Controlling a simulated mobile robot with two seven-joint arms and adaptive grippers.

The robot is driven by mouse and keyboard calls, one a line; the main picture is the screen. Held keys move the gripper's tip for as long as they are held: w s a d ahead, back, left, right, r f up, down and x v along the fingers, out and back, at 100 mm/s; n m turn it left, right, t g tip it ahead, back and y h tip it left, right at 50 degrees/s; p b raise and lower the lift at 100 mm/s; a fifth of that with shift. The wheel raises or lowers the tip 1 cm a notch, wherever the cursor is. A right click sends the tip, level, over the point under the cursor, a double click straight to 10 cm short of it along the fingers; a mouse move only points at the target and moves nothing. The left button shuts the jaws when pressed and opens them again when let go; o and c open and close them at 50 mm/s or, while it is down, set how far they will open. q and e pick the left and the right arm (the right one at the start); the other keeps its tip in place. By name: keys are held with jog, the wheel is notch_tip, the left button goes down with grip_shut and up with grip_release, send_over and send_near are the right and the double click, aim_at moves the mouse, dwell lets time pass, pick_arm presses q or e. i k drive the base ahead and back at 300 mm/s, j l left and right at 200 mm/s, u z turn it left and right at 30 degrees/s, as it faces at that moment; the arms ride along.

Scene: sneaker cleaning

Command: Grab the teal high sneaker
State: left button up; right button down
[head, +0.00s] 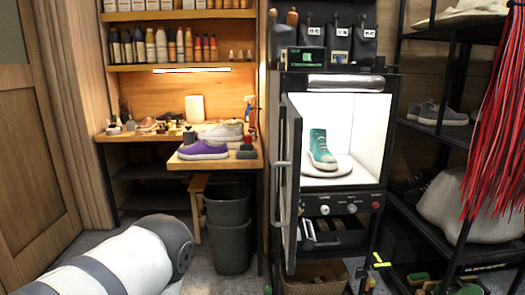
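The teal high sneaker (319,150) stands upright inside the lit white cabinet (370,140), on a round turntable (338,171). It has white laces and a pale sole, and its toe faces the front. The cabinet door (291,185) is swung open to the left. A white and grey part of my arm shows at the lower left. Neither of my grippers is in view.
A wooden bench (215,163) left of the cabinet holds a purple shoe (203,150) and a light shoe (222,132). A black shelf rack (450,135) with red hanging strands (497,140) is at right.

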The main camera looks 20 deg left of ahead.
aim_at(322, 159)
jog(key=l+u, duration=0.2)
jog(key=i+l+u, duration=0.6)
jog(key=l+u, duration=0.15)
jog(key=i+l+u, duration=0.25)
jog(key=l, duration=0.15)
jog(key=l+u, duration=0.25)
jog(key=l, duration=0.1)
